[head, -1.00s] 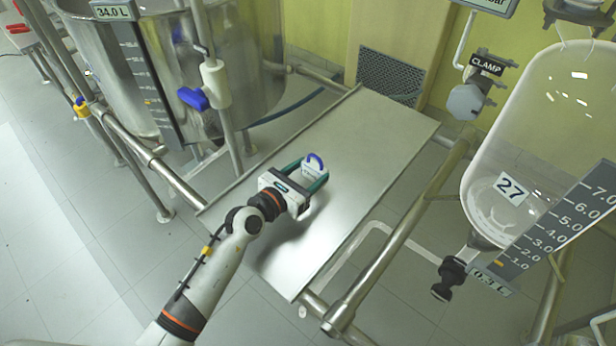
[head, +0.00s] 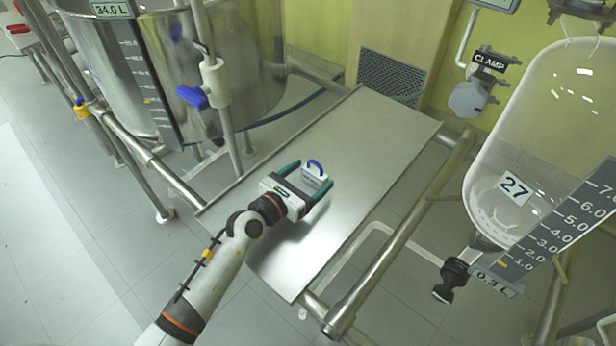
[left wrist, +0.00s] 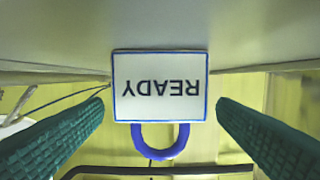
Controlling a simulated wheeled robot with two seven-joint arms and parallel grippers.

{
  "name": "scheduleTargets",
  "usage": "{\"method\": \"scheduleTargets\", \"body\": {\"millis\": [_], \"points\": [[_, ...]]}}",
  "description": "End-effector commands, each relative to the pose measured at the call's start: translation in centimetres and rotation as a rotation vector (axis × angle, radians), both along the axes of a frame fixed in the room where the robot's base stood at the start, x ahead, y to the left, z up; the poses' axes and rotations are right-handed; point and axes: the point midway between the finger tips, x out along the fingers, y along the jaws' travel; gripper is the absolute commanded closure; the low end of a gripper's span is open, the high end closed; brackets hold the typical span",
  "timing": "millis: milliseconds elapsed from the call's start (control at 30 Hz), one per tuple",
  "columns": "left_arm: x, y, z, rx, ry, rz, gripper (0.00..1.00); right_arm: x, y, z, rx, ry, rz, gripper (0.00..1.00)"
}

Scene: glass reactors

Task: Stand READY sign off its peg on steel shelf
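The READY sign (head: 313,177) is a small white plate with a blue border and a blue loop handle. It stands upright on the steel shelf (head: 375,140), handle up. In the left wrist view the sign (left wrist: 160,88) appears upside down, with its edge at the shelf surface. My left gripper (head: 307,178) is open, its green fingers on either side of the sign. In the left wrist view both fingers (left wrist: 160,135) are apart from the sign, with gaps left and right. My right gripper is not in view.
A large steel vessel (head: 240,60) with a blue-handled valve (head: 192,97) stands behind left of the shelf. A glass reactor (head: 530,150) hangs at the right. Metal rails (head: 400,240) run along the shelf's sides. Most of the shelf top is clear.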

Motion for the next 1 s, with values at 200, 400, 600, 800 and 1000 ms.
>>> {"method": "scheduleTargets", "body": {"millis": [200,400,600,800,1000], "points": [[0.0,0.0,0.1,-0.001,-0.001,0.0,0.19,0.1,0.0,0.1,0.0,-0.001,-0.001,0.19],[-0.7,0.5,1.3,0.0,0.002,0.001,0.19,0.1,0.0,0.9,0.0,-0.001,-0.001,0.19],[-4.4,3.2,1.8,0.002,0.002,0.0,0.19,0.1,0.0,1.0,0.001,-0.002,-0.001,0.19],[-7.6,5.5,2.4,0.001,0.002,-0.001,0.19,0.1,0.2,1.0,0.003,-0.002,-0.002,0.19],[-9.3,6.8,2.7,0.0,0.0,0.0,0.19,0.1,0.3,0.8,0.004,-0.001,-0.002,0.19]]}}
